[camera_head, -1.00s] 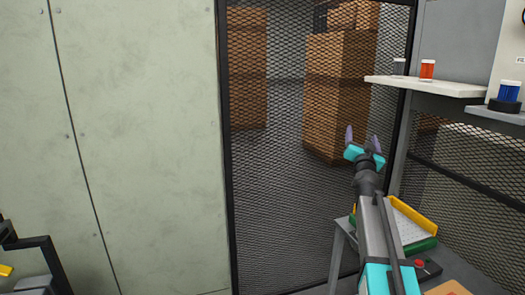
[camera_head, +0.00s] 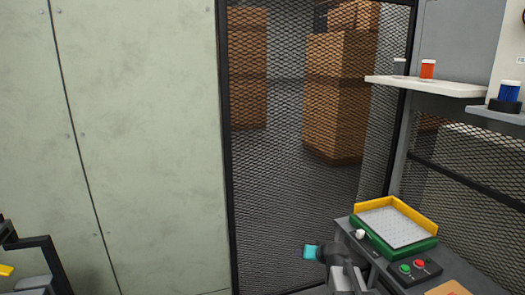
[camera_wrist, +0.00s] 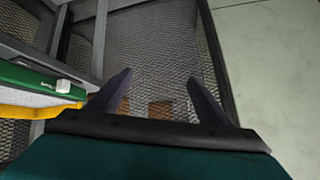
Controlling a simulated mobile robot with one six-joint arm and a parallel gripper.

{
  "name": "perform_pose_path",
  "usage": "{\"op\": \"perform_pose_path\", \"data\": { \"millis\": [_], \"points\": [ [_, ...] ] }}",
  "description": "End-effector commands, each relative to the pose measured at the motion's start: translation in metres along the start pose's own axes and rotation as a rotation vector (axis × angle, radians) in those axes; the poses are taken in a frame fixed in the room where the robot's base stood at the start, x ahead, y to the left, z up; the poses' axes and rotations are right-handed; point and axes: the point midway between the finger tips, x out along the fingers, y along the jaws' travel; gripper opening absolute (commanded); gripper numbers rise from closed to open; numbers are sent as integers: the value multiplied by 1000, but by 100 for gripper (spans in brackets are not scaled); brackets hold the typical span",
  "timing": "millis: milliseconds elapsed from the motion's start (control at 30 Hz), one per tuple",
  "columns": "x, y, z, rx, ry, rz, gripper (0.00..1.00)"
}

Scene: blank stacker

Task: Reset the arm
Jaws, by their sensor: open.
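My gripper (camera_wrist: 158,92) is open and empty in the wrist view, its two dark purple fingers spread apart with mesh and floor showing between them. The fingers cannot be made out there. My arm is low and folded near the bottom edge.
A green and yellow tray (camera_head: 395,227) sits on the table, with a button box (camera_head: 414,268) in front. A mesh fence (camera_head: 280,200) stands behind; a pale wall panel (camera_head: 140,150) is at left.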

Motion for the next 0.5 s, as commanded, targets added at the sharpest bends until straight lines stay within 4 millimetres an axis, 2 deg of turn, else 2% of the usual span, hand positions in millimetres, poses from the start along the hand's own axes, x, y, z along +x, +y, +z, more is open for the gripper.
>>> {"op": "perform_pose_path", "data": {
  "millis": [33, 167, 300, 500],
  "points": [
    [1, -2, 29, -7, -61, 4, 72],
    [2, -2, 94, -22, -215, 23, 72],
    [-6, -1, 163, -39, -382, 54, 72],
    [-28, 6, 244, -59, -591, 107, 72]
  ]
}}
